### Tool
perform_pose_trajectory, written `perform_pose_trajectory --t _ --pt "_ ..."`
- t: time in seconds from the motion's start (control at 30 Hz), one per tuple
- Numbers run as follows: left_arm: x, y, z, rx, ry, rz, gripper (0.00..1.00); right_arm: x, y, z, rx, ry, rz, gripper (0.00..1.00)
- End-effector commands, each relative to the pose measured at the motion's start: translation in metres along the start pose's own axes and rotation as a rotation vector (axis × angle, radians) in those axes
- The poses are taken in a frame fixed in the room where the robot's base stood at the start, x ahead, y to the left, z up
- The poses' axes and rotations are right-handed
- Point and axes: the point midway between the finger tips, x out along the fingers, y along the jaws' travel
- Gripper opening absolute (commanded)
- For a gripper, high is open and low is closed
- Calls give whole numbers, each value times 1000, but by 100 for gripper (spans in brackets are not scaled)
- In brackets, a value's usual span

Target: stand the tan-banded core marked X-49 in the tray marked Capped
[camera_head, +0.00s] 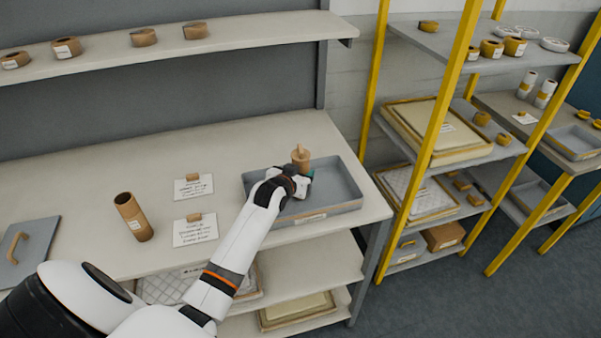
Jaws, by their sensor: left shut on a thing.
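My left gripper (300,180) is over the grey tray (344,178), low inside its left part. It is shut on a brown core (301,165) that stands upright with a small knob on top. The gripper hides the core's lower part, so I cannot tell whether it touches the tray floor. The tray has a label on its front wall, too small to read. Another brown core (132,216), open at the top and labelled, stands slightly tilted in the picture on the table to the left. No marking is legible. My right gripper is not in view.
Two white cards (194,228) with brown blocks lie left of the tray. A grey lid (28,252) with a tan handle lies at the far left. A shelf (230,37) holds several short rolls. A yellow-posted rack (445,120) stands right. The table behind the cards is clear.

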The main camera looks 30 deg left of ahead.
Motion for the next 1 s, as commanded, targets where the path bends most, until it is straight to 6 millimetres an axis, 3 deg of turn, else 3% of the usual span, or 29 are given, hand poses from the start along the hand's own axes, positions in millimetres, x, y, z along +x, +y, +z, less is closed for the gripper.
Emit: perform_pose_trajectory --t 0.37,0.4,0.53,0.87,1.0 --pt "2 0 -5 1 -2 0 18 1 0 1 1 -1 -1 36" --pt "3 0 -6 1 -1 0 43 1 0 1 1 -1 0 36" --pt "2 0 -6 1 -1 0 63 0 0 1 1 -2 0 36" --pt "1 0 -2 1 -3 0 63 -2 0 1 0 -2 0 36" --pt "-12 0 -4 1 -2 0 63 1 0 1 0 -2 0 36"
